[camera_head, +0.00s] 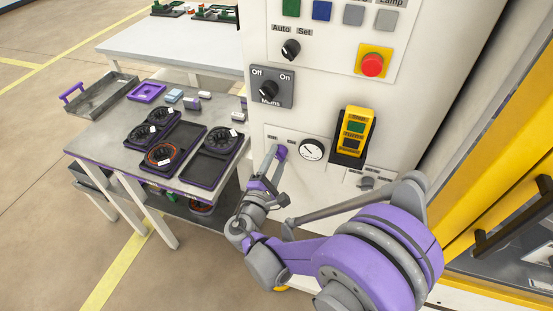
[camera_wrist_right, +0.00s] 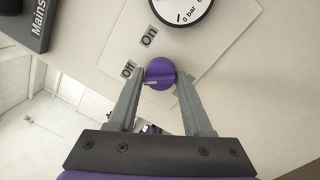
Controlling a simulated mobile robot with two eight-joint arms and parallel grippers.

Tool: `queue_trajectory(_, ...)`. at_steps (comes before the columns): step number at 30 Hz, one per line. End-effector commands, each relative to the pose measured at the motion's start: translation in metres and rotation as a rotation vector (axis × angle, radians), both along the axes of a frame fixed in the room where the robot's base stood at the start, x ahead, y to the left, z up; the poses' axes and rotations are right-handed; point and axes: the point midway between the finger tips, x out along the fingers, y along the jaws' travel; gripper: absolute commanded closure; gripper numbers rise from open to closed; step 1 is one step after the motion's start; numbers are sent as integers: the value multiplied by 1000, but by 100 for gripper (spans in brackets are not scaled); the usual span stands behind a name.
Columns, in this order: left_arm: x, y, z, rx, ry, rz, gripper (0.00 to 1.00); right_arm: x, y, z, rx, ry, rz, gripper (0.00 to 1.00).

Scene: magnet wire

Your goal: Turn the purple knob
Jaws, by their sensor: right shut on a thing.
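In the head view the knob (camera_head: 281,151) shows small at the tip of my right gripper (camera_head: 273,162). My right gripper (camera_wrist_right: 161,76) is shut on the knob, one finger on each side. My left gripper is not in view.
The Mains switch (camera_head: 268,88) is up and left of the knob. A yellow handheld controller (camera_head: 355,133) hangs right of the gauge, with a red emergency button (camera_head: 373,65) above. A table (camera_head: 88,150) with black trays and wire coils stands left of the cabinet.

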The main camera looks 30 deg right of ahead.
Motion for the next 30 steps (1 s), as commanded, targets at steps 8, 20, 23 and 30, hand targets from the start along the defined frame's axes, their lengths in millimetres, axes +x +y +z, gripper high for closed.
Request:
queue_trajectory(8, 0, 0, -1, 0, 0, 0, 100, -1, 0, -3, 5, 5, 1, 100)
queue_trajectory(20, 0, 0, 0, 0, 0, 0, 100, -1, 0, -1, 3, 2, -1, 22)
queue_trajectory(23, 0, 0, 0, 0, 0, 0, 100, -1, 0, -1, 2, 2, -1, 22)
queue_trajectory(30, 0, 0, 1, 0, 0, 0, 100, -14, 18, -2, 4, 2, 3, 22)
